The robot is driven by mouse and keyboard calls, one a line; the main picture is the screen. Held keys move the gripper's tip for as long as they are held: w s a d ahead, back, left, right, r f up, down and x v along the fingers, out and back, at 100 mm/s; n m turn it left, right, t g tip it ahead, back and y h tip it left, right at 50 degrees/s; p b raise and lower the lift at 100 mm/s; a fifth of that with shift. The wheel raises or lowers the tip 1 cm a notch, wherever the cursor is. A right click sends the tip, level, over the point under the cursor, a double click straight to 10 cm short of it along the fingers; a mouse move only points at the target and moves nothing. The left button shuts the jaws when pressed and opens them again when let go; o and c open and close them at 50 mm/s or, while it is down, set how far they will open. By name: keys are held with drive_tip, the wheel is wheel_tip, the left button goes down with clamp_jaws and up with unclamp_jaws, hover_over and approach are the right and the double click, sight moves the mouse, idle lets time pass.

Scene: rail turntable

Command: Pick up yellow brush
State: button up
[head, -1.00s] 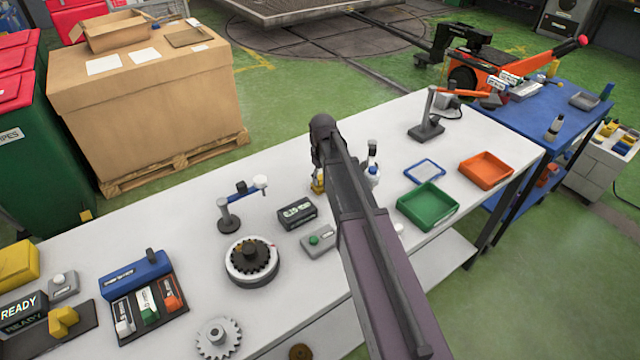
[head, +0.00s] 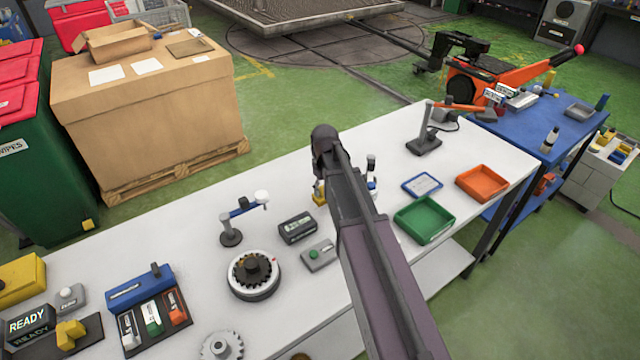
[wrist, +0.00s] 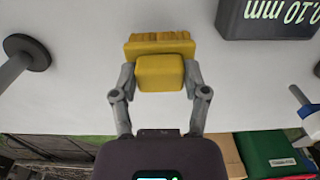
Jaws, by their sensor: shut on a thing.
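The yellow brush (wrist: 160,70) is held between the two fingers of my gripper (wrist: 159,82) in the wrist view. The grey fingers press on its left and right sides, and its ridged edge points away from the gripper. The white bench top lies behind it; I cannot tell if the brush touches it. In the head view only a small yellow part of the brush (head: 319,194) shows beside my arm. My arm hides the rest, along with most of the gripper (head: 320,180).
On the white bench (head: 190,262), a dark display box (head: 297,228) stands close left of the arm. A blue-armed stand (head: 232,238) and a round gear fixture (head: 253,286) are further left. Green (head: 424,220) and orange (head: 483,183) trays lie to the right.

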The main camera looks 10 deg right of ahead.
drive_tip(key=s+r+p, duration=0.1)
drive_tip(key=s, duration=1.2)
drive_tip(key=shift+s+r, duration=0.15)
drive_tip(key=shift+s, duration=0.1)
drive_tip(key=o, duration=0.6)
drive_tip(key=c, duration=0.3)
drive_tip(key=shift+c, duration=0.2)
